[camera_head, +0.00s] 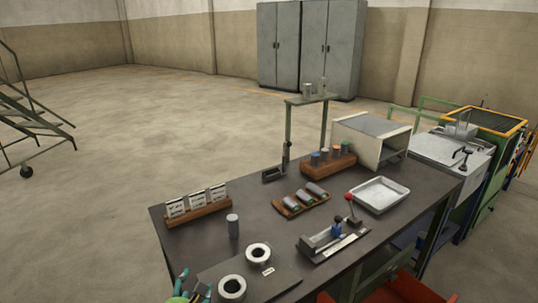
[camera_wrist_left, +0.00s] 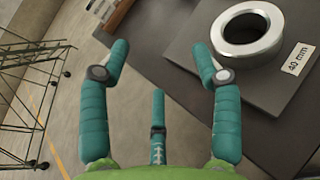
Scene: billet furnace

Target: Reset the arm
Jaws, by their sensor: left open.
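My left gripper (camera_head: 190,286) shows at the bottom edge of the head view, by the near left edge of the dark table (camera_head: 190,240). Its teal fingers are spread apart and empty in the left wrist view (camera_wrist_left: 162,55). A steel ring (camera_wrist_left: 248,32) on a dark plate (camera_wrist_left: 190,22) lies just beyond the fingers on the right there, apart from them, with a "40 mm" label (camera_wrist_left: 299,60) beside it. In the head view two rings, a near one (camera_head: 232,288) and a farther one (camera_head: 258,254), lie on the plate. My right gripper is not in view.
A grey cylinder (camera_head: 233,228) stands upright behind the rings.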

